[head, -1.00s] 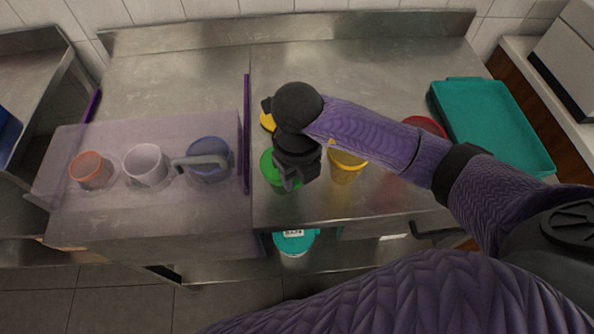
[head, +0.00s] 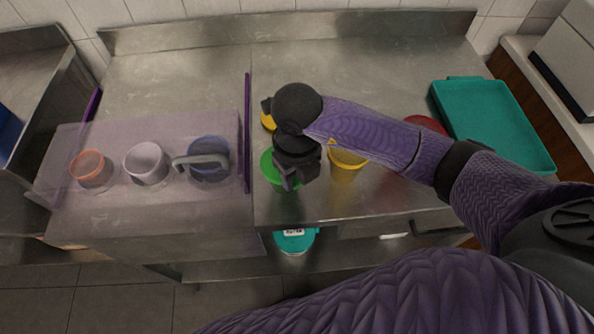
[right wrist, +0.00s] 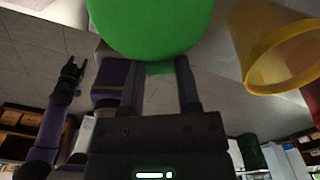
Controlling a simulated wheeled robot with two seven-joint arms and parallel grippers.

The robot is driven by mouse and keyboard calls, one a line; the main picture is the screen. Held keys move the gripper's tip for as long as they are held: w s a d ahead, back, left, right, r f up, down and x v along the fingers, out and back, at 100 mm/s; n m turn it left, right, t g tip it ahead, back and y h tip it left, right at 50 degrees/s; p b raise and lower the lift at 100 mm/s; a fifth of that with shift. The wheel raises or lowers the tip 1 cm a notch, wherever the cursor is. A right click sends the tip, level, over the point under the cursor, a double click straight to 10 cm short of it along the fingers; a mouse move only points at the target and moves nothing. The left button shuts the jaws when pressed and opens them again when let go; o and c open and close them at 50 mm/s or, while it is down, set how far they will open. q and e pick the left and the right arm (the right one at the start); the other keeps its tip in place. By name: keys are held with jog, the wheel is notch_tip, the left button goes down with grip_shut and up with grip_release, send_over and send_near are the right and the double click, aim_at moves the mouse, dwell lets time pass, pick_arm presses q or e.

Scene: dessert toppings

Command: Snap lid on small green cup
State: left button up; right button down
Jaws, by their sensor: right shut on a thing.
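My right gripper (head: 288,182) is at the green cup (head: 282,187) on the steel counter and hides much of it. In the right wrist view its fingers (right wrist: 160,85) are shut on a small green tab. The tab joins a smooth round green lid (right wrist: 150,25) at the top of that view. The lid is at the top of the cup; I cannot tell whether it is fully seated. My left gripper (right wrist: 72,72) shows small at the left of the right wrist view, with its fingers apart and empty.
A yellow cup (head: 347,162) stands close right; it also shows in the right wrist view (right wrist: 280,55). A yellow lid (head: 268,121) lies behind. A red item (head: 425,123) is partly hidden by my arm. A teal tray (head: 492,120) is right. Several cups stand left inside a clear case (head: 60,150).

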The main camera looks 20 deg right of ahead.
jog(key=shift+f, duration=0.3)
dwell(0.7)
jog(key=c, duration=0.7)
grip_release()
jog(key=o, duration=0.5)
jog(key=shift+c, duration=0.2)
jog(key=shift+o, duration=1.2)
